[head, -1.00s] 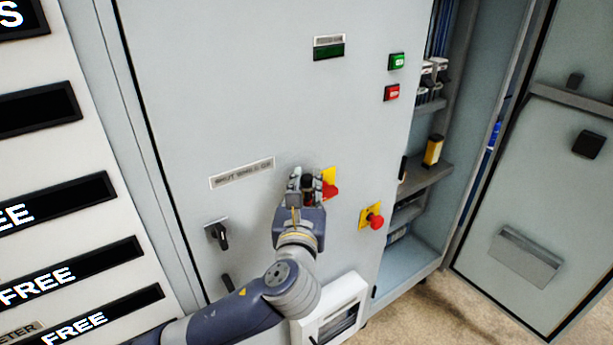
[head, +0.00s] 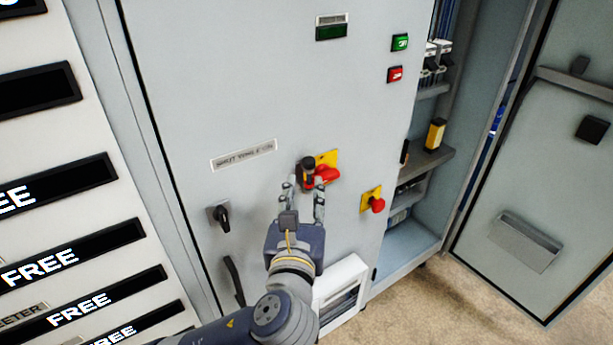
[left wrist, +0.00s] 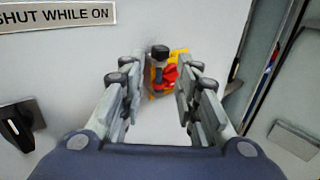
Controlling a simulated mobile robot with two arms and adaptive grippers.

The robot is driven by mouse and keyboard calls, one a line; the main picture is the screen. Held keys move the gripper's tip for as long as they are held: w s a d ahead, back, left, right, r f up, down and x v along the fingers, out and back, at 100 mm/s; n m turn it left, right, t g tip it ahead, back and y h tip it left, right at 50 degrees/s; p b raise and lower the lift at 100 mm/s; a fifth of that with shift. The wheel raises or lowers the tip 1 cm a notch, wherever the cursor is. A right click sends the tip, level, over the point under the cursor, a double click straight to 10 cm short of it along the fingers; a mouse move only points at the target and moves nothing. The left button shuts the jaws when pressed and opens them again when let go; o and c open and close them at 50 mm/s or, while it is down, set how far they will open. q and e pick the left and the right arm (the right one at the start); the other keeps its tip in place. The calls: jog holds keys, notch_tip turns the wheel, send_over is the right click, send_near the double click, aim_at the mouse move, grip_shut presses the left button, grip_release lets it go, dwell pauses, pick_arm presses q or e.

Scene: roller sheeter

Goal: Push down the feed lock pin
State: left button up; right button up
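The pin with a black knob (head: 308,164) stands out from the cabinet front, beside a red handle (head: 327,175) on a yellow plate (head: 332,158). I take it to be the feed lock pin. My left gripper (head: 303,190) is open and empty, just below the pin in the head view. In the left wrist view its fingers (left wrist: 157,92) stand apart on either side of the pin, with a gap before it. My right gripper is not in view.
A red mushroom button (head: 377,204) on a yellow plate sits to the right. A black rotary switch (head: 219,216) is at left, below a label (head: 243,155). Green (head: 400,42) and red (head: 395,74) buttons are higher up. An open cabinet door (head: 545,190) stands at right.

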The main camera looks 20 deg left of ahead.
pick_arm(q)
jog(key=v, duration=0.4)
jog(key=shift+s, duration=0.15)
jog(key=shift+f, duration=0.1)
